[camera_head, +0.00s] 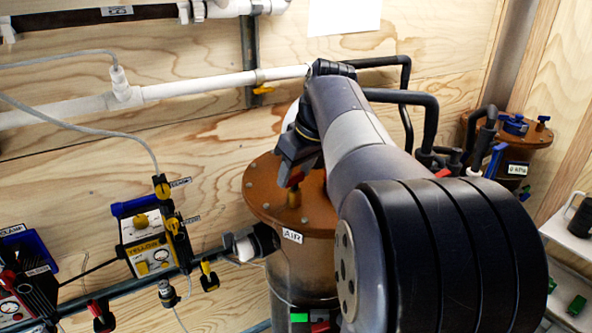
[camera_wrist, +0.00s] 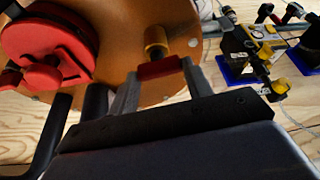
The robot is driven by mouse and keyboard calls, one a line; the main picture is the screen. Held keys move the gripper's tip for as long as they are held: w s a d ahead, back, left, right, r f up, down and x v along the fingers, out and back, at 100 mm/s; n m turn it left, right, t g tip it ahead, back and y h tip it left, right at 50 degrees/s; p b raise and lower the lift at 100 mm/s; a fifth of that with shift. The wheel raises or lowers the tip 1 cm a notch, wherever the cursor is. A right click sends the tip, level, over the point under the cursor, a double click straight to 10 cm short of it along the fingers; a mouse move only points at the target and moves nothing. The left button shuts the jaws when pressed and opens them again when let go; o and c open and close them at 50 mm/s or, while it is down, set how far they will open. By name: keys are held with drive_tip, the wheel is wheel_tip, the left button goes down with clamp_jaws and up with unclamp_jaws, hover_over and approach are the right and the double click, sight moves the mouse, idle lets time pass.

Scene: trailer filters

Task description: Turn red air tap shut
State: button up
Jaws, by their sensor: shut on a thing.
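The red air tap (camera_head: 295,179) stands on a brass stem on the orange-brown lid (camera_head: 262,200) of the vessel labelled AIR. In the wrist view the tap's red handle (camera_wrist: 160,69) lies between the two grey fingers of my gripper (camera_wrist: 158,80), beside its brass fitting (camera_wrist: 156,42). My gripper is shut on this handle. In the head view my gripper (camera_head: 296,168) comes down over the tap, and my arm hides the right part of the lid.
A larger red clamp-like part (camera_wrist: 45,50) sits on the lid beside the tap. Black pipes (camera_head: 405,98) rise behind my arm. A yellow-labelled box (camera_head: 148,243) stands at the left. A second orange lid (camera_head: 520,133) is at the right.

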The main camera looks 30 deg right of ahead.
drive_tip(key=c, duration=0.4)
drive_tip(key=shift+o, duration=0.4)
drive_tip(key=shift+m+h, duration=0.3)
drive_tip(key=shift+m, duration=0.5)
drive_tip(key=o, duration=1)
drive_tip(key=shift+c, duration=0.2)
drive_tip(key=shift+r, duration=0.15)
drive_tip(key=v, duration=1)
drive_tip(key=shift+s+r, duration=0.25)
drive_tip(key=shift+s, duration=0.05)
